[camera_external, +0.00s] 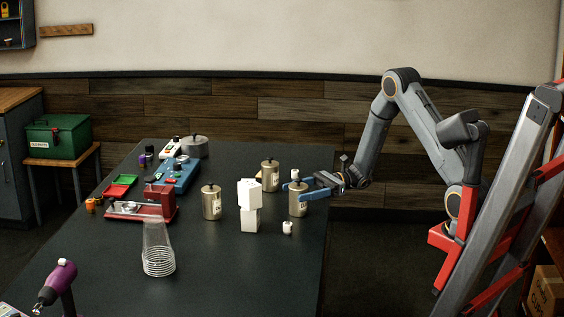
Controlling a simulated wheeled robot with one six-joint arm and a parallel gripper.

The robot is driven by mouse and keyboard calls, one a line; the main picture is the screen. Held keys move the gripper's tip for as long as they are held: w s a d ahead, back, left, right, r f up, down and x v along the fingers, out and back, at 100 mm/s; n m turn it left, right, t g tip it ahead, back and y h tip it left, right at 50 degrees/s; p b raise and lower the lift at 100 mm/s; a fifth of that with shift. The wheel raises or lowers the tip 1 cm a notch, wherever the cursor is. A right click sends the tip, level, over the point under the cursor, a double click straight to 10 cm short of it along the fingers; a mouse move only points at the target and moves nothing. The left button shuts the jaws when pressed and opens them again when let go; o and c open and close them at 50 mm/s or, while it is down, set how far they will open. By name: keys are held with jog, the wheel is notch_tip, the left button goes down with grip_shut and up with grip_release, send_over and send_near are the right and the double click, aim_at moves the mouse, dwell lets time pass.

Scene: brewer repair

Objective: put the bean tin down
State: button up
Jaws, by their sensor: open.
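Three similar tan tins with dark lids and knobs stand upright on the dark table. One tin (298,207) is by the table's right edge, with my gripper at it. Another tin (270,177) stands behind and left of it, and a third tin (211,204) is further left. Their labels are too small to read, so I cannot tell which is the bean tin. My gripper (302,189) reaches in from the right with its blue fingers open at the upper part of the right tin. Whether the fingers touch it is unclear.
A stack of clear cups (158,252) and a red device (160,203) are further left. The front right of the table (260,285) is clear.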

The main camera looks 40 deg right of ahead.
aim_at(291, 194)
jog(key=a+p, duration=0.1)
jog(key=a, duration=0.3)
jog(key=shift+w+a+p, duration=0.1)
jog(key=shift+a+p, duration=0.15)
jog(key=shift+p, duration=0.1)
grip_shut()
